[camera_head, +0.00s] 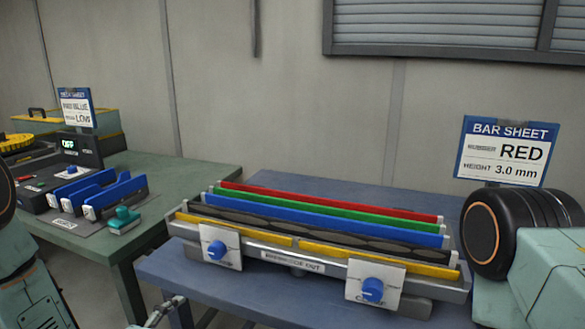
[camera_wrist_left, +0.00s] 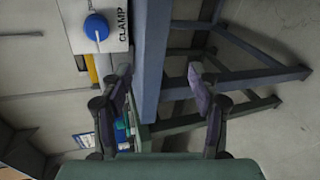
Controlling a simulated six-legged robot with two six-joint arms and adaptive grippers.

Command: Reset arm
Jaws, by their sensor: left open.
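My left gripper (camera_wrist_left: 160,76) is open in the left wrist view, its two dark fingers apart with nothing held between them. The blue table edge shows behind the gap, and the fingers look clear of it. In the head view, part of my left arm (camera_head: 35,295) shows at the lower left. Part of my right arm (camera_head: 548,270) fills the right edge; its gripper is out of view.
A bar fixture (camera_head: 300,268) with red, green, blue and yellow strips and two blue knobs stands on the blue table (camera_head: 190,280). A sign reading RED, 3.0 mm (camera_head: 505,150) stands behind. A green table (camera_head: 195,175) at left holds a switch box (camera_head: 75,150) and blue-handled parts.

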